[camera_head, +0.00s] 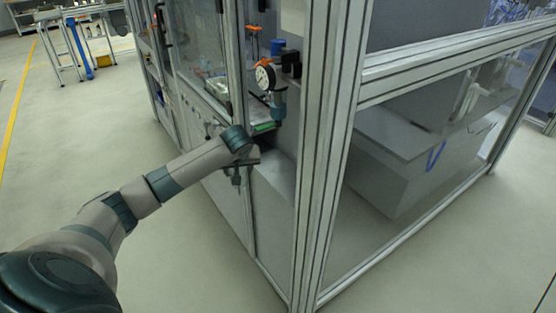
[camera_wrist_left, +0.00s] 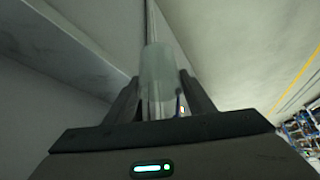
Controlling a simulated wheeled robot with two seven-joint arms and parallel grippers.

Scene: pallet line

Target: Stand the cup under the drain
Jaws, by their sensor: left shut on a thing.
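A translucent, pale cup (camera_wrist_left: 157,70) stands between the fingers of my left gripper (camera_wrist_left: 158,103) in the left wrist view, and the gripper is shut on it. In the head view my left gripper (camera_head: 238,174) is at the machine's open side, below and left of the pipe fitting with the dial gauge (camera_head: 265,77). The cup is too small to make out there. The lower end of that fitting (camera_head: 278,122), which looks like the drain, points down and is apart from the gripper. My right gripper is not in view.
An aluminium frame post (camera_head: 318,150) stands right of the fitting. A clear-panelled door (camera_head: 205,50) is left of it. A grey surface (camera_head: 275,180) lies below the fitting inside the machine. The floor (camera_head: 150,250) around my left arm is clear.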

